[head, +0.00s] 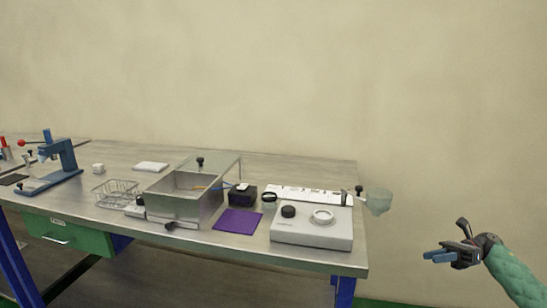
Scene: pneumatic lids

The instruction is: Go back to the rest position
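My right gripper (438,257) is at the lower right, past the right end of the workbench and clear of it. Its blue fingers point left, and its green-sleeved arm comes in from the lower right corner. The fingers look close together, but the gap between them is too small to judge. I see nothing held in them. My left gripper is not in view. A metal box (205,208) stands on the workbench (255,252) with its lid (212,164) tilted up at the back.
A white device with dials (312,238) stands near the bench's right end. A translucent greenish container (378,201) sticks out past that end. A purple mat (238,220), a dark box (243,197), a wire basket (115,193) and a blue press (62,160) are farther left.

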